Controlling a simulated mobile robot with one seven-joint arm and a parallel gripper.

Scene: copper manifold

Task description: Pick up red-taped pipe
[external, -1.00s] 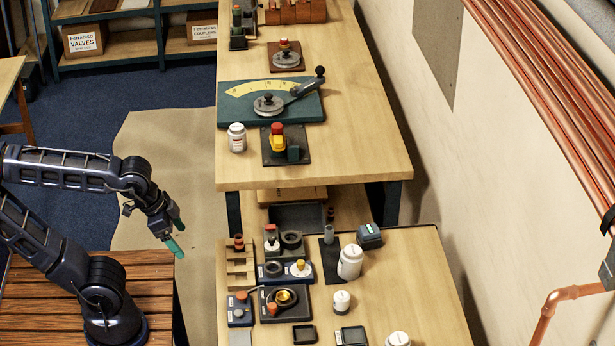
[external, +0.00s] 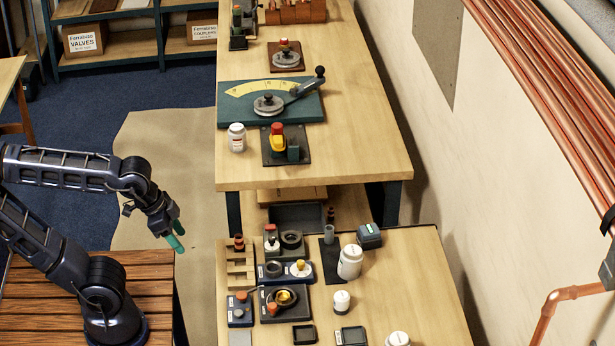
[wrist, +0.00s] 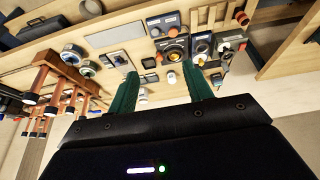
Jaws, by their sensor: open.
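My gripper (external: 176,236) hangs over the gap between the slatted wooden surface and the near workbench, apart from everything on the bench. Its two green fingers are spread and empty in the wrist view (wrist: 160,82). No pipe can be made out for certain as the red-taped one. A short reddish-brown piece (external: 238,243) stands at the far end of a small pale wooden rack (external: 238,283) on the bench's left edge; a reddish piece (wrist: 242,18) also shows in the wrist view. Both are too small to tell any tape.
The near workbench (external: 420,290) holds small fixtures, white jars (external: 350,262) and dark trays. A higher bench (external: 350,165) with a dial plate stands behind it. Long copper pipes (external: 540,90) run along the right wall. The near bench's right side is mostly clear.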

